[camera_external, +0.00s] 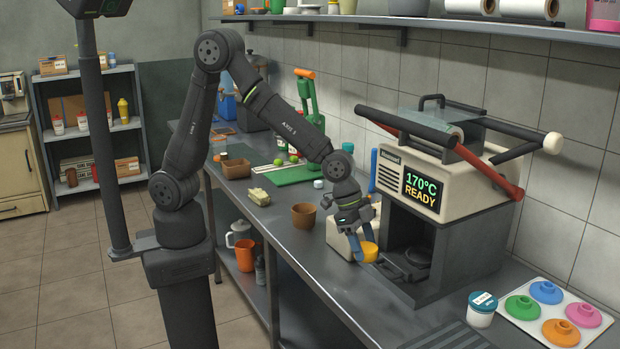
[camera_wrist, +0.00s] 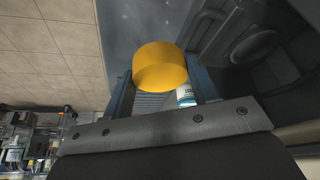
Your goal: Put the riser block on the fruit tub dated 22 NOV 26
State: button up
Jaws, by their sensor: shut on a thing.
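My gripper (camera_external: 366,247) is shut on a short yellow round block (camera_external: 369,252), held above the counter in front of the press. The wrist view shows the yellow block (camera_wrist: 160,66) between my two blue fingers. I cannot tell for sure that it is the riser block.
The press (camera_external: 445,190), its display reading 170°C READY, stands right beside my gripper. A tray (camera_external: 598,338) of coloured knobbed lids lies right of the tub. A brown cup (camera_external: 304,215) and a pale block (camera_external: 259,197) stand left. A ridged mat (camera_external: 440,338) lies left of the tub.

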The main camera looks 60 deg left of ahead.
jog(key=s+d+f, duration=0.1)
jog(key=s+d, duration=0.4)
jog(key=d, duration=0.3)
jog(key=s+d+f, duration=0.1)
jog(key=s+d, duration=0.4)
jog(key=d, duration=0.2)
jog(key=w+d+r+n+t+y, duration=0.1)
jog(key=w+d+r+n, duration=0.3)
jog(key=w+d, duration=0.3)
jog(key=w+d+r+n+t+y, duration=0.1)
jog(key=w+d+r+n, duration=0.35)
jog(key=w, duration=0.35)
send_over(487, 299)
jog(key=s, duration=0.2)
jog(key=shift+m, duration=0.35)
jog(key=f, duration=0.6)
jog(key=shift+w+a+f, duration=0.15)
jog(key=shift+w+a, duration=0.1)
jog(key=shift+a, duration=0.05)
jog(key=shift+w+f, duration=0.1)
jog(key=shift+f, duration=1.9)
jog(key=shift+f, duration=0.15)
jog(key=o, duration=1.1)
